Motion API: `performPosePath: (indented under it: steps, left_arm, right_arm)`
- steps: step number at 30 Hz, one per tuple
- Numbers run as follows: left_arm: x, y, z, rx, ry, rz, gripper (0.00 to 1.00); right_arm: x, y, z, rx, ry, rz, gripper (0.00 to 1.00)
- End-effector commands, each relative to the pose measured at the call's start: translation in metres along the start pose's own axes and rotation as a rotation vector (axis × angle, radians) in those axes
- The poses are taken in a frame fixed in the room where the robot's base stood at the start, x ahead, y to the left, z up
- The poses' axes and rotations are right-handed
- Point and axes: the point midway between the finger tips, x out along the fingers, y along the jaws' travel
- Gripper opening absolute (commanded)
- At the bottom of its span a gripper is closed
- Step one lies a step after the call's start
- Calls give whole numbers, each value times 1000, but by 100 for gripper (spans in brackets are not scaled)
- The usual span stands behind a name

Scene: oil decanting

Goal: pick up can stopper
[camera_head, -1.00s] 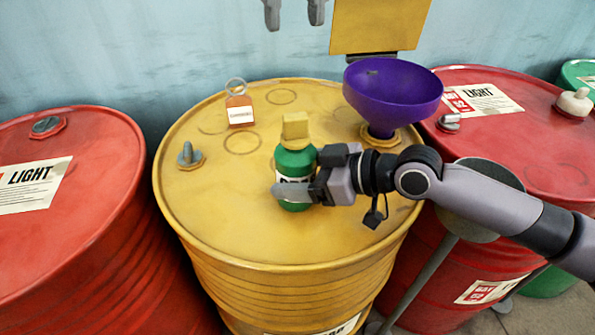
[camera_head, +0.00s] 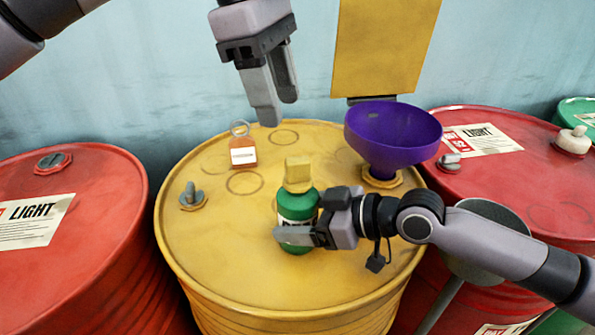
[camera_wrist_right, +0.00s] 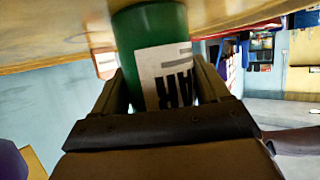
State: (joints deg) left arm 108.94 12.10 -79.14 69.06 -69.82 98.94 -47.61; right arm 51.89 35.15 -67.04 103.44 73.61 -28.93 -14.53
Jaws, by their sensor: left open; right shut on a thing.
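A green can (camera_head: 297,210) with a white label stands upright on the yellow drum, topped by a yellow block-shaped stopper (camera_head: 298,172). My right gripper (camera_head: 300,237) is shut around the can's body from the right. In the right wrist view the can (camera_wrist_right: 152,35) sits between its two fingers. My left gripper (camera_head: 278,105) is open and empty, pointing down above the far edge of the drum. It is higher than the stopper and a little left of it, apart from it.
Red drums stand left (camera_head: 85,215) and right (camera_head: 540,190). A yellow panel (camera_head: 385,45) rises behind.

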Motion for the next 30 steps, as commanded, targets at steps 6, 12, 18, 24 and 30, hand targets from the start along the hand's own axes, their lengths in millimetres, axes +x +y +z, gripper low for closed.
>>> performPosePath:
  steps: [6, 12, 18, 24, 30]
  left_arm:
    - [0, -7, -13, -283, -76, 58, 51]
    - [-4, -11, -20, -467, -129, 94, 51]
    - [1, -12, -23, -538, -150, 106, 51]
    - [34, -7, -18, -542, -150, 104, 51]
    - [58, -3, -15, -540, -150, 106, 51]
  right_arm:
    - [0, 0, 0, 0, 0, 0, 32]
    - [0, 0, 0, 0, 0, 0, 32]
    - [0, 0, 0, 0, 0, 0, 32]
    - [0, 0, 0, 0, 0, 0, 32]
    - [0, 0, 0, 0, 0, 0, 32]
